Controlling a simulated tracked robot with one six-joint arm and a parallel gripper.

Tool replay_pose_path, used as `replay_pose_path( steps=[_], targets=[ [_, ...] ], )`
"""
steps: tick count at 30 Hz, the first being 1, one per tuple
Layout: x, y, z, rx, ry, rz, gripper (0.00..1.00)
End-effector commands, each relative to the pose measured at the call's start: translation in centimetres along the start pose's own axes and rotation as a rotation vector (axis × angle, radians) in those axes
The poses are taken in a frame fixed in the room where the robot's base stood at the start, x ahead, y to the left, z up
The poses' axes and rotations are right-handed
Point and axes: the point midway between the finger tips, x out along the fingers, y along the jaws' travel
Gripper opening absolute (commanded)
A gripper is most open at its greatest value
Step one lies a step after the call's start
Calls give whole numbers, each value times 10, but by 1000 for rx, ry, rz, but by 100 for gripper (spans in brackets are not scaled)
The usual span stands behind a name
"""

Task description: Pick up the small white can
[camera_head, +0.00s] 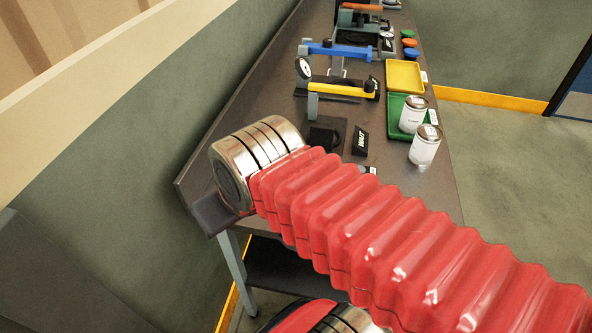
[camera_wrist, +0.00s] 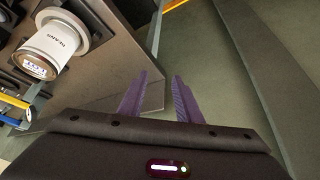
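Two white cans with dark lids show in the head view. One can (camera_head: 411,117) stands at the green tray (camera_head: 394,103). The other can (camera_head: 424,148) stands nearer, by the table's right edge. I cannot tell which is meant as the small one; they look close in size. My gripper (camera_wrist: 158,88) shows in the wrist view with two purple fingers apart and nothing between them. In the wrist view a white labelled cylinder (camera_wrist: 50,46) with a wide pale rim lies to the upper left, clear of the fingers. My gripper is outside the head view.
The dark table (camera_head: 237,130) also bears a yellow tray (camera_head: 405,75), a blue-handled tool (camera_head: 340,49), a yellow-barred tool with a dial (camera_head: 342,89) and a black block (camera_head: 360,141). Coloured lids (camera_head: 409,43) lie farther back. Open floor (camera_head: 510,165) lies right of the table.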

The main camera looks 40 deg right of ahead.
Motion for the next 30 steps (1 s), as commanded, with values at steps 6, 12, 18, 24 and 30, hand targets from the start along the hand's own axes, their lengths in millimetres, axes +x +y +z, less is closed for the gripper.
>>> replay_pose_path(
  steps=[6,12,18,24,30],
  targets=[
    [0,0,0,0,0,0,31],
    [-1,2,-2,5,-3,3,40],
    [-3,18,-13,61,-50,31,54],
    [-8,58,-33,180,-149,81,68],
    [-12,109,-49,317,-260,120,78]
  ],
)
